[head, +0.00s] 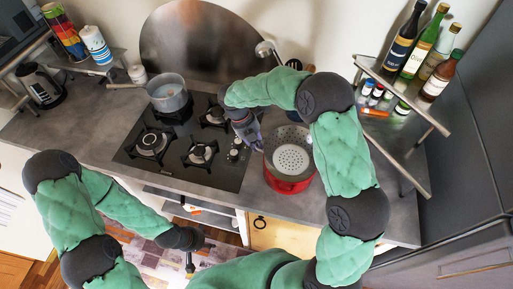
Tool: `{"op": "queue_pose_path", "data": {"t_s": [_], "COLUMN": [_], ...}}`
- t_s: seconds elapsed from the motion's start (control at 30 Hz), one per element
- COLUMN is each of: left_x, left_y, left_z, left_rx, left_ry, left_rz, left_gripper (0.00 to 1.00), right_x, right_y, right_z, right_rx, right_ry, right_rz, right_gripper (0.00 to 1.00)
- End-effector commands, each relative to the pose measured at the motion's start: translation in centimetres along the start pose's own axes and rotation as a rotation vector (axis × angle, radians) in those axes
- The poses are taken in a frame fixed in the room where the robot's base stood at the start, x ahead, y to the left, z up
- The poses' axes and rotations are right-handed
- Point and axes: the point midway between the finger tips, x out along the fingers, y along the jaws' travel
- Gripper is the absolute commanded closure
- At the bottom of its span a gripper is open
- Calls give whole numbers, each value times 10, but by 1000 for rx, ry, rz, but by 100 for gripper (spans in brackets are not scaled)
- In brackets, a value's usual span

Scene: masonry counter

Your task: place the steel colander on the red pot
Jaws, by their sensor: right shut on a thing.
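The steel colander (291,158), a grey bowl with a perforated bottom, is on the counter's right side, right of the hob. It is lined up over the red pot (288,186), whose red side shows below the colander's near edge. I cannot tell whether the colander rests on the pot or is just above it. My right gripper (256,143) is at the colander's left edge, shut on the colander; its fingertips are small and partly hidden. My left gripper (189,262) hangs in front of the counter, away from both; its opening is unclear.
A black gas hob (172,172) lies to the left, with a grey saucepan (168,98) at its back. A corner shelf (385,112) with bottles and jars stands at the right. A kettle (42,87) is at the far left. Counter (385,215) is bare at front right.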

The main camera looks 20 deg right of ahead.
Motion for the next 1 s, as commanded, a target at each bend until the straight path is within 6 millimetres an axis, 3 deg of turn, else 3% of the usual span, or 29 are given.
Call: {"op": "queue_pose_path", "data": {"t_s": [0.23, 0.5, 1.0], "left_x": [0, 0, 2], "left_y": [0, 0, -1], "left_z": [0, 0, 0], "left_rx": [0, 0, 0], "left_ry": [0, 0, 0], "left_rz": [0, 0, 0], "left_gripper": [60, 60, 60], "right_x": [11, 40, 48], "right_y": [5, 15, 18], "right_z": [10, 13, 13], "right_rx": [1, 1, 0], "right_ry": [0, -1, -1], "right_rz": [-1, 0, 0], "right_gripper": [100, 100, 100]}}
